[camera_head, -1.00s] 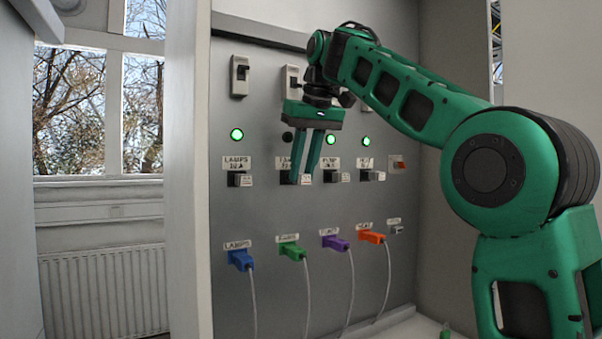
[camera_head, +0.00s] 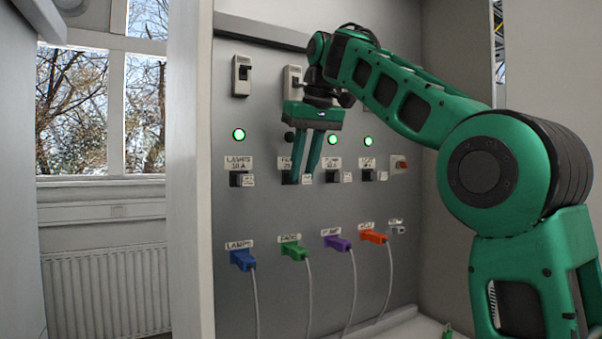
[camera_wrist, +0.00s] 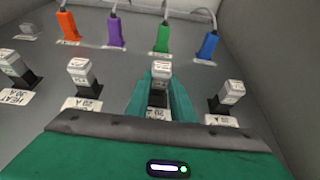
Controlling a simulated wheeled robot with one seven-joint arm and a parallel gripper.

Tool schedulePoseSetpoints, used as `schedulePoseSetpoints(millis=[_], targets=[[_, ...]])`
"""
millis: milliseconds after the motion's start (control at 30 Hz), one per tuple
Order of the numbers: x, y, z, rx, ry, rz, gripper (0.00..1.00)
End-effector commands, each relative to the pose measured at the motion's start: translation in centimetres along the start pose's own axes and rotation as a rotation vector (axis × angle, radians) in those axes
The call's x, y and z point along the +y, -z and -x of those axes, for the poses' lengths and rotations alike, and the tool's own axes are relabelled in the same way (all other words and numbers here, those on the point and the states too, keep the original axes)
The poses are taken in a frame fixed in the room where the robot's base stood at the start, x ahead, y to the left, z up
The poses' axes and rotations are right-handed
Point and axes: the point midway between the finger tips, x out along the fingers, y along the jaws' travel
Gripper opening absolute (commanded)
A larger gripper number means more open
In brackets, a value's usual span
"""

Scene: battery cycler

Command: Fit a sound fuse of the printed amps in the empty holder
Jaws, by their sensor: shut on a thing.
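My gripper (camera_head: 306,180) is at the second holder from the left on the grey panel, fingers pointing down. In the wrist view my gripper (camera_wrist: 161,88) has its fingers either side of a pale-capped fuse (camera_wrist: 161,70) and is shut on it. The fuse lines up with the black holder (camera_wrist: 158,97); how deep it sits cannot be told. The dark lamp (camera_head: 289,137) is above this holder. The label (camera_wrist: 157,113) under it is partly hidden by my gripper. Other fuses stand in the holders beside it: the left one (camera_head: 241,180), the third (camera_head: 339,176) and the fourth (camera_head: 373,175).
Green lamps glow above the other three holders. Blue (camera_head: 242,259), green (camera_head: 294,251), purple (camera_head: 338,243) and orange (camera_head: 373,236) plugs with hanging cables sit below. Switches (camera_head: 241,75) are above. A small green item (camera_head: 446,330) lies on the ledge at bottom right.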

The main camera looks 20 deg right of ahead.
Motion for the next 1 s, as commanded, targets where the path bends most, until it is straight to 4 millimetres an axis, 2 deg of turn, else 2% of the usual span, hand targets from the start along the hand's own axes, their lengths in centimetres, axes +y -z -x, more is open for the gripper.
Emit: schedulePoseSetpoints(millis=[1000], targets=[[0.02,0.87,-0.36,0.0,0.0,-0.001,0.02]])
